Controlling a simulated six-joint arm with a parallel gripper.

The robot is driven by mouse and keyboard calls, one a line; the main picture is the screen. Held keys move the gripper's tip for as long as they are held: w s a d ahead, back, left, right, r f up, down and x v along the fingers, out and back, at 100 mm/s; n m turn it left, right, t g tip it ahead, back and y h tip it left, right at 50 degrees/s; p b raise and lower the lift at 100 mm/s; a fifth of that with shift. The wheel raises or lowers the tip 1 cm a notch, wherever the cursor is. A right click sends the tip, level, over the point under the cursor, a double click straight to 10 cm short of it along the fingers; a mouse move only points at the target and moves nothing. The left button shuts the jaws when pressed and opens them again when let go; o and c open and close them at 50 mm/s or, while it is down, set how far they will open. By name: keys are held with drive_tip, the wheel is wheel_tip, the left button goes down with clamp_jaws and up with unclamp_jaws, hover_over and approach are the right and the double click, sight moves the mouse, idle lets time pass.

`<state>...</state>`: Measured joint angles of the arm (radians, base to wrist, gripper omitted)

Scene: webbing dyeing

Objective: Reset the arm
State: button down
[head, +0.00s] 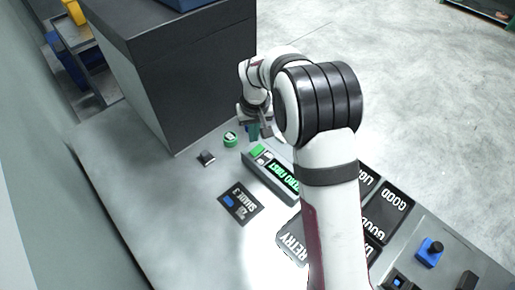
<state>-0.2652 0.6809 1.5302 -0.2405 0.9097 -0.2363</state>
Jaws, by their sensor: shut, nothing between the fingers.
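My arm reaches across the white table from the bottom of the head view. My gripper (259,133) is at the far part of the table, pointing down, close to the far end of the grey device marked "ZERO FIRST" (285,192). Its fingers look shut with nothing held. Whether the fingertips touch anything is too small to tell. My arm hides part of the table and some of the labelled pads to the right.
A green round item (230,139) and a small black item (206,158) lie left of my gripper. A large dark box (190,85) stands behind them. A "SHADE 3" card (240,203), a "RETRY" pad (291,243) and a "GOOD" pad (388,212) lie nearer.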

drive_tip(key=shift+r, duration=0.9)
